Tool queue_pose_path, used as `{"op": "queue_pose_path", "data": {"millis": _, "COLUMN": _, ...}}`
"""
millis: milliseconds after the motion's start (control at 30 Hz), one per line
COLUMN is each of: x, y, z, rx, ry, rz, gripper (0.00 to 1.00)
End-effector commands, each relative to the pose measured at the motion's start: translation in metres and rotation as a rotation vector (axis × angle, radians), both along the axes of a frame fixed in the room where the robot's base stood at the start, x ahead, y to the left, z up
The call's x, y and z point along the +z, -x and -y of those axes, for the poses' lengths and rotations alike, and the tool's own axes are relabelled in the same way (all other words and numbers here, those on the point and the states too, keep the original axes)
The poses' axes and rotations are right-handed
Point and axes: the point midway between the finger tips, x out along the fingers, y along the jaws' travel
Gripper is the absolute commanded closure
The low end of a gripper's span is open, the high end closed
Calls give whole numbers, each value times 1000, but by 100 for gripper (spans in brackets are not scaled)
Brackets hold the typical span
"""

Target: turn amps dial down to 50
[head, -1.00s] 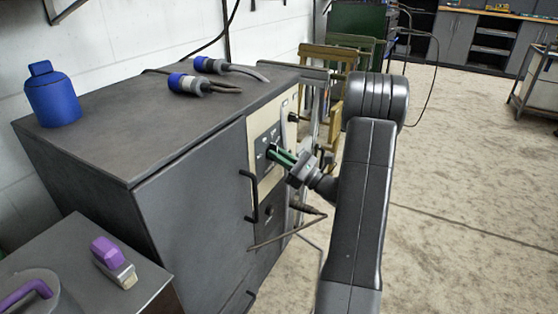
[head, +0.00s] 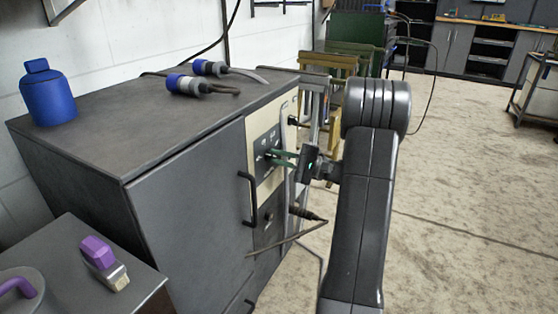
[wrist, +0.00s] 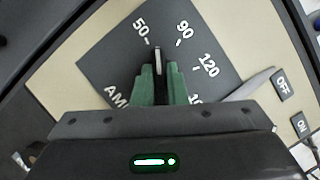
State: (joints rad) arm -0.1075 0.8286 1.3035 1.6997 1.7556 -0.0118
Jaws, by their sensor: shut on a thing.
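The amps dial knob (wrist: 158,62) is a thin dark piece with a pale edge on a dark grey scale plate (wrist: 110,55) marked 50, 90, 120 and a partly hidden number. The pale edge points upward in the wrist view, between the 50 and 90 marks and closer to 50. My gripper (wrist: 158,78) is shut on the knob, with a green finger on each side. In the head view my gripper (head: 277,158) reaches the cream panel (head: 257,130) from the right. My fingers hide the knob there.
The panel is on a dark grey cabinet (head: 190,185) with a black handle (head: 249,198). ON and OFF labels (wrist: 282,84) sit right of the dial. A cable plug (head: 305,213) sticks out below my gripper. Open floor (head: 460,220) lies to the right.

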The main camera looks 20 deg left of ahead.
Motion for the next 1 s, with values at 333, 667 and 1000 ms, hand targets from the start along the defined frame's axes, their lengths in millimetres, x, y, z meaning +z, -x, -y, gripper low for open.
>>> {"op": "queue_pose_path", "data": {"millis": 333, "x": -1, "y": 0, "z": 0, "rx": 2, "ry": 34, "rz": 223, "gripper": 100}}
{"op": "queue_pose_path", "data": {"millis": 667, "x": -1, "y": 0, "z": 0, "rx": 0, "ry": 46, "rz": 306, "gripper": 100}}
{"op": "queue_pose_path", "data": {"millis": 1000, "x": -1, "y": 0, "z": 1, "rx": 1, "ry": 47, "rz": 314, "gripper": 100}}
